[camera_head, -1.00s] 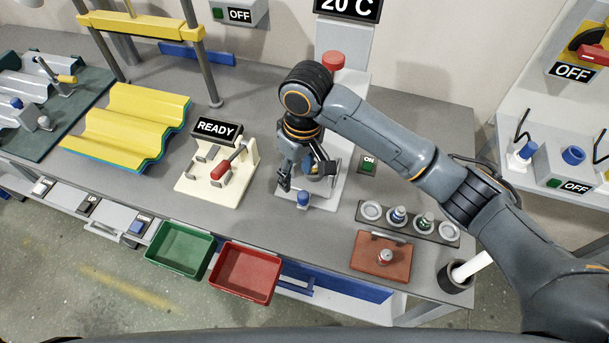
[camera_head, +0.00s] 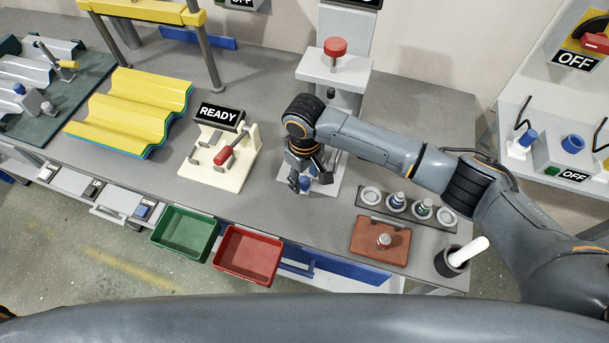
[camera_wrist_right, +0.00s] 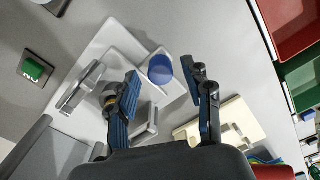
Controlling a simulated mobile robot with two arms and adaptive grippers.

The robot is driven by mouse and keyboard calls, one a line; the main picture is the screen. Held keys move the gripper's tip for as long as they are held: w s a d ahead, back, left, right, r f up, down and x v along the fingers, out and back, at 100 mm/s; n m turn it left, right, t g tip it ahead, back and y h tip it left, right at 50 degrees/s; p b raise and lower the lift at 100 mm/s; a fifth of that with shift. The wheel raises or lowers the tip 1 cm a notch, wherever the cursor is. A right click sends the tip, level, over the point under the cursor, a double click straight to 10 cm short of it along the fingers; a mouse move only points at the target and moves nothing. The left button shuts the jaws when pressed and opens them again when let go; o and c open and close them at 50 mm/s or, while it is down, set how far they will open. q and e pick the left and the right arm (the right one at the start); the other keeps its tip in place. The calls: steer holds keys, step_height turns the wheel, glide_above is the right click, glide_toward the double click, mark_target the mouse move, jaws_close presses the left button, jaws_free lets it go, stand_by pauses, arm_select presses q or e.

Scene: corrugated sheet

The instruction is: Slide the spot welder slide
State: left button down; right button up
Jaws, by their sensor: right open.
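The spot welder (camera_head: 333,68) is a light grey stand with a red knob on top, standing at the middle of the bench. A blue knob (camera_head: 305,184) sits low at the front of its base; I take it for the slide's handle. In the right wrist view the blue knob (camera_wrist_right: 160,69) shows beyond the fingertips, between the two fingers' lines. My right gripper (camera_head: 306,179) is open, pointing down right at the knob; I cannot tell whether a finger touches it. It also shows open in the right wrist view (camera_wrist_right: 165,85). My left gripper is out of view.
A cream fixture with a READY sign (camera_head: 217,116) stands left of the welder. A tray with several round holders (camera_head: 407,205) and a brown block (camera_head: 380,241) lie to the right. Green (camera_head: 184,233) and red (camera_head: 247,254) bins hang at the front edge.

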steer(key=shift+f, duration=0.6)
